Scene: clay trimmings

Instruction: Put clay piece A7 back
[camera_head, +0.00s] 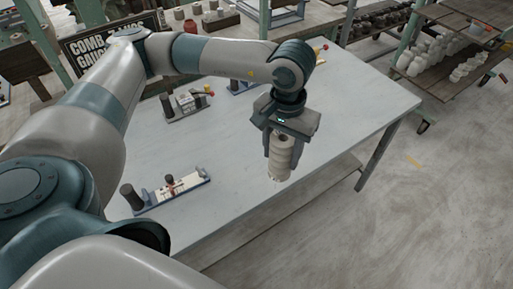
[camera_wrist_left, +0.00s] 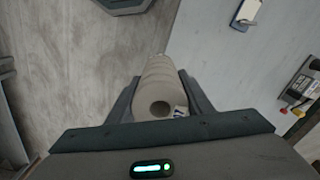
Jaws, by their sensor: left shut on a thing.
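My left gripper (camera_head: 281,150) is shut on a pale, ribbed, roughly cylindrical clay piece (camera_head: 280,158) near the right front edge of the table. The piece hangs upright between the fingers. In the left wrist view the same clay piece (camera_wrist_left: 158,88) shows end-on, with a dark round hole in its near end. A small marked label (camera_wrist_left: 179,111) sits beside it, too small to read. I cannot tell whether the piece's lower end touches the table (camera_head: 235,140). My right gripper is not in view.
A white board with a dark cylinder and small fittings (camera_head: 172,190) lies at the table's front left. Another fixture (camera_head: 187,102) stands farther back. A sign (camera_head: 105,42) and shelves of pots (camera_head: 440,55) stand beyond. The middle of the table is clear.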

